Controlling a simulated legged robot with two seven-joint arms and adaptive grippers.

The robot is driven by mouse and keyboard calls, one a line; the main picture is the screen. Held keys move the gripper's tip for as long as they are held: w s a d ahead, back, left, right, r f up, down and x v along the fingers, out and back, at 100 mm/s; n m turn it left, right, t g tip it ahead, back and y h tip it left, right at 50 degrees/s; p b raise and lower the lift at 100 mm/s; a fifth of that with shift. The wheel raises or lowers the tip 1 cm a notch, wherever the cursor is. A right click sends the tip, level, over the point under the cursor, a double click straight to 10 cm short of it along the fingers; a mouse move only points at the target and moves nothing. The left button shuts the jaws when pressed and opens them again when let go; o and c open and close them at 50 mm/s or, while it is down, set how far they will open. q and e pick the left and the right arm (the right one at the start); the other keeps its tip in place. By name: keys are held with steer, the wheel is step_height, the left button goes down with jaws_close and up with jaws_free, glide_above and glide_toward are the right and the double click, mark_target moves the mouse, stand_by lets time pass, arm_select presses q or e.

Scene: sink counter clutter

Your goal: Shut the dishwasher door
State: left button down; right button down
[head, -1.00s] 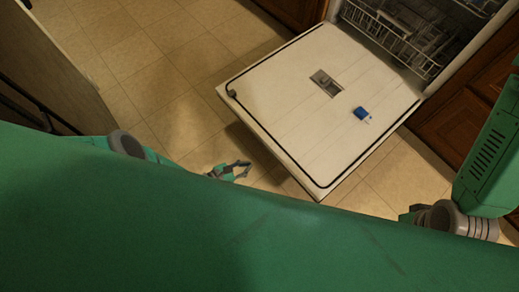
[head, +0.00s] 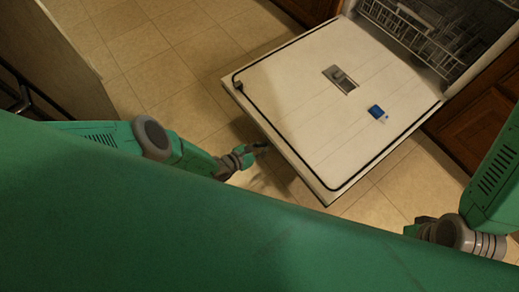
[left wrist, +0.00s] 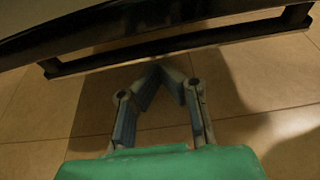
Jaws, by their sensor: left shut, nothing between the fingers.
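The dishwasher door (head: 300,110) hangs open and lies nearly flat, its white inner face up with a dark seal around it. My left gripper (head: 262,147) is close to the door's left edge, apparently lower than the door. In the left wrist view my left gripper (left wrist: 168,72) is shut and empty, its fingertips together just short of a long dark bar (left wrist: 180,45), which looks like the door's handle. Contact between them cannot be told.
The dish rack (head: 415,35) sits inside the dishwasher at the top right. A blue tablet-like piece (head: 376,111) lies on the door near the dispenser (head: 340,78). Wooden cabinets (head: 480,115) flank it. The tiled floor (head: 165,60) left of the door is clear.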

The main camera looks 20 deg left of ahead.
arm_select(q)
steer(key=shift+r, duration=1.5)
